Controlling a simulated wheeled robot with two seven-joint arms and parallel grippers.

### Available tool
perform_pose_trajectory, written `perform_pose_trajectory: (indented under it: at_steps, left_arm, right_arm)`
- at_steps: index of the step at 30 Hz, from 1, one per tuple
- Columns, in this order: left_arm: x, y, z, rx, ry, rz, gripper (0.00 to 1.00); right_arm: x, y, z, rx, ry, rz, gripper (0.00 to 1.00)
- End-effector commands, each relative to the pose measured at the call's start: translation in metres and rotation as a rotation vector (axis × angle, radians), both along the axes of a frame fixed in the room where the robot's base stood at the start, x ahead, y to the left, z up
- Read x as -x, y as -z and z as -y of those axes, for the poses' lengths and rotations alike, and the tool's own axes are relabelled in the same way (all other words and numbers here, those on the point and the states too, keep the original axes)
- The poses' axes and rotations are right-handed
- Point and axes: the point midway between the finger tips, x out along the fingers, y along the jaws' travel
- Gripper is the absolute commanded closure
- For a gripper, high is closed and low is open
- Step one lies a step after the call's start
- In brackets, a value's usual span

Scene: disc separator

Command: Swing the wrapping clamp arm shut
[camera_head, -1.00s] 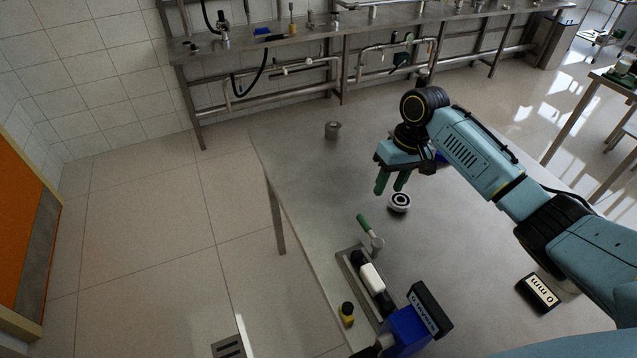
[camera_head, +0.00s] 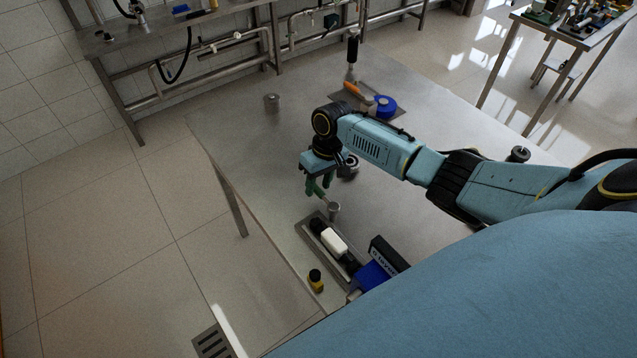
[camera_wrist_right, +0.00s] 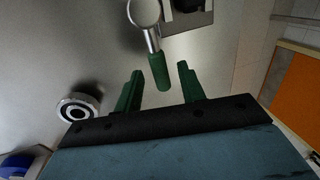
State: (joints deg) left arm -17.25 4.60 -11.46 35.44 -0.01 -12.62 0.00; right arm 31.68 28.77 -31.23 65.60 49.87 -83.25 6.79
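The clamp arm with a green grip (camera_wrist_right: 160,72) and a metal shank joins a round metal ring (camera_wrist_right: 144,12) at the top of the right wrist view. In the head view its metal post (camera_head: 333,211) stands beside a metal tray (camera_head: 303,229) holding a white and black cylindrical part (camera_head: 333,242). My right gripper (camera_head: 317,191) is at the clamp handle. In the right wrist view its two green fingers (camera_wrist_right: 160,70) are open, with the green grip between them and visible gaps on both sides. My left gripper is not in view.
A round black-and-white disc (camera_wrist_right: 78,107) lies beside the right gripper. A yellow-and-black bottle (camera_head: 316,280) and a blue device (camera_head: 374,275) stand near the tray. A metal cup (camera_head: 271,102) and a blue roll (camera_head: 385,105) sit farther back.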

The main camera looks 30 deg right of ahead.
Motion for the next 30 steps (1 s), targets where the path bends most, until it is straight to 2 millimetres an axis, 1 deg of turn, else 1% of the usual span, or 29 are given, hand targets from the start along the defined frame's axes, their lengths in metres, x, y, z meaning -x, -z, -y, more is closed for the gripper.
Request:
perform_pose_trajectory:
  at_steps: [8, 9, 18, 26, 30]
  left_arm:
    - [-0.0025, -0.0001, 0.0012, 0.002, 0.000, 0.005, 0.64]
    - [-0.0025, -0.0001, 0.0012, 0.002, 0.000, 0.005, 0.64]
    - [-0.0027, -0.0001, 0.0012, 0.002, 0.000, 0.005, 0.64]
    - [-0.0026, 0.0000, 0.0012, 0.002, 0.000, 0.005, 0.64]
    - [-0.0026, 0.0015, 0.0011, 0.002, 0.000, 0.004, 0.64]
  right_arm:
    - [0.0001, 0.0024, -0.0006, 0.000, 0.000, 0.000, 0.60]
    - [0.0000, 0.0023, -0.0006, 0.000, 0.000, 0.000, 0.62]
    - [-0.0001, 0.0020, -0.0005, 0.000, 0.000, 0.000, 1.00]
    - [-0.0003, 0.0019, -0.0008, 0.000, -0.002, 0.000, 1.00]
    - [-0.0025, 0.0020, -0.0056, -0.001, -0.025, 0.001, 1.00]
